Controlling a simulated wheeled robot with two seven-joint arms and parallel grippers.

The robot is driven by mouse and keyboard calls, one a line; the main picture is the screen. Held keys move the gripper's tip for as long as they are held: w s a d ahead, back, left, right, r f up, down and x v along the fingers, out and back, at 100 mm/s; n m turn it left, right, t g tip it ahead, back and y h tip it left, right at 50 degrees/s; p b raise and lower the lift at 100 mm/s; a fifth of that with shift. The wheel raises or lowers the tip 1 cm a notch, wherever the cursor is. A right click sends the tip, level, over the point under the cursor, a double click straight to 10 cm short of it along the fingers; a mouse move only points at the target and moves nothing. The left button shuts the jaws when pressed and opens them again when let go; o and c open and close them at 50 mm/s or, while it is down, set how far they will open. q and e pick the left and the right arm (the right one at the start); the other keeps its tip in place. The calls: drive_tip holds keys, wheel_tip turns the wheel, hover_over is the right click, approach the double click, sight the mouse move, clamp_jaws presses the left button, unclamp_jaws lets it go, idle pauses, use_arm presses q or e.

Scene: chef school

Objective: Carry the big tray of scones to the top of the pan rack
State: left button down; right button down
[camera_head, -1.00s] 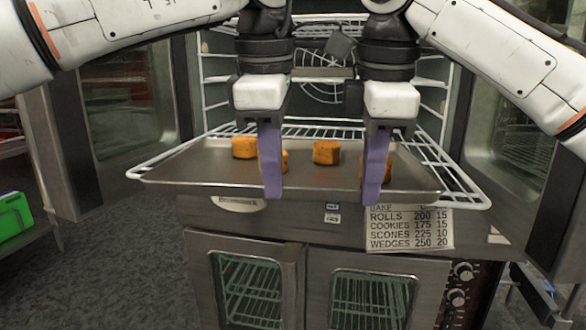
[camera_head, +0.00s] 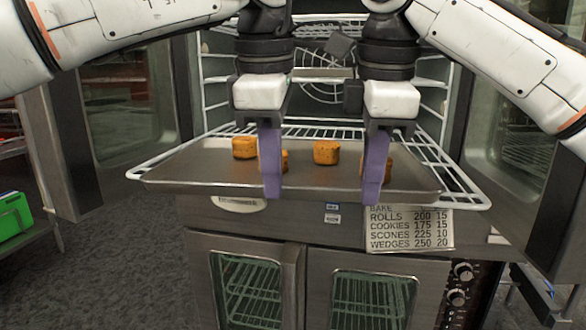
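The big metal tray (camera_head: 315,177) lies on a white wire rack (camera_head: 162,168) that sticks out of the open oven. Several orange-brown scones (camera_head: 326,152) sit on it, some partly hidden behind my fingers. My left gripper (camera_head: 271,195) and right gripper (camera_head: 373,200) hang side by side at the tray's near edge, purple fingers pointing down. I see each gripper edge-on with one finger in front, so I cannot tell whether either is open, shut or gripping the rim. The pan rack cannot be clearly made out.
The oven doors stand open on the left (camera_head: 62,150) and right. A card of baking times (camera_head: 410,228) hangs on the oven front below the tray. A shelf with a green box (camera_head: 14,216) is at the far left. Grey floor is free at the lower left.

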wheel_tip(320, 180, up, 5)
drive_tip(key=p, duration=0.4)
drive_tip(key=shift+p, duration=0.4)
idle(0.6)
